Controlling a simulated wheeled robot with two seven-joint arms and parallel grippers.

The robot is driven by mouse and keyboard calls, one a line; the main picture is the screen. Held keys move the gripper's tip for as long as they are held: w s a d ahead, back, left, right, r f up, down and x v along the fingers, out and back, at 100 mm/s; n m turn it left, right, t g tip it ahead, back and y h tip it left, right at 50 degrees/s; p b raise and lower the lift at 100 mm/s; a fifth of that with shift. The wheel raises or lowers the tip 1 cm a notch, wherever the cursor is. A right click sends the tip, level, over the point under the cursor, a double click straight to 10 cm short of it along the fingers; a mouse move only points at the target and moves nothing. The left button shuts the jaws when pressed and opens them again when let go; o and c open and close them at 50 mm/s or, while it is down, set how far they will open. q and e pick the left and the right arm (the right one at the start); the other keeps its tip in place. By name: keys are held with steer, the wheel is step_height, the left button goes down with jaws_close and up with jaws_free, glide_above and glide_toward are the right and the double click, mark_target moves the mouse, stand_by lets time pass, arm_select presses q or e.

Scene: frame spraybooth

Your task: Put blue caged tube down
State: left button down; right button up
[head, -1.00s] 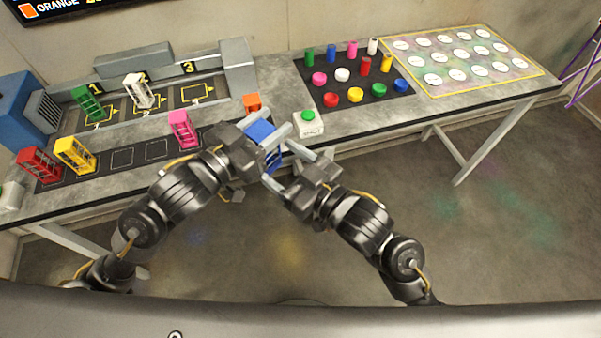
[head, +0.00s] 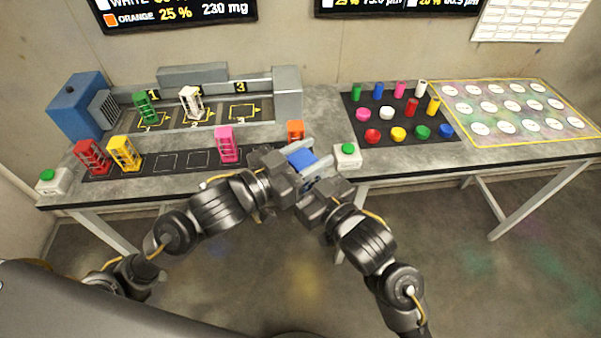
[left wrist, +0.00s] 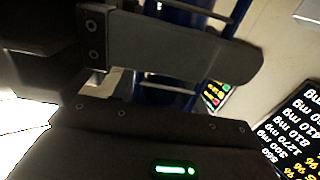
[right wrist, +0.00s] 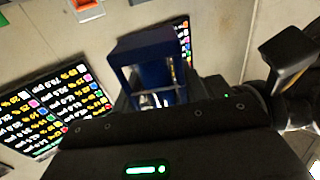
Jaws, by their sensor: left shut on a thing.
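The blue caged tube (head: 301,158) is held in my left gripper (head: 298,160), in front of the bench's front edge near the orange caged tube (head: 296,131). Its lower part is hidden by the grippers in the head view. Its blue frame shows in the right wrist view (right wrist: 148,48) and partly, close up, in the left wrist view (left wrist: 180,18). My right gripper (head: 322,184) is beside the tube; its jaws look apart, and I cannot tell whether they touch it.
Red (head: 92,156), yellow (head: 125,153) and pink (head: 228,144) caged tubes stand along the strip. Green (head: 147,107) and white (head: 191,102) ones stand behind, in places 1 and 2; place 3 (head: 244,111) is empty. A green-button box (head: 347,156) stands right of the grippers.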

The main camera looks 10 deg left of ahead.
steer(key=c, duration=0.5)
arm_select(q)
steer(key=c, duration=0.7)
jaws_free()
arm_select(e)
steer(key=shift+c, duration=0.2)
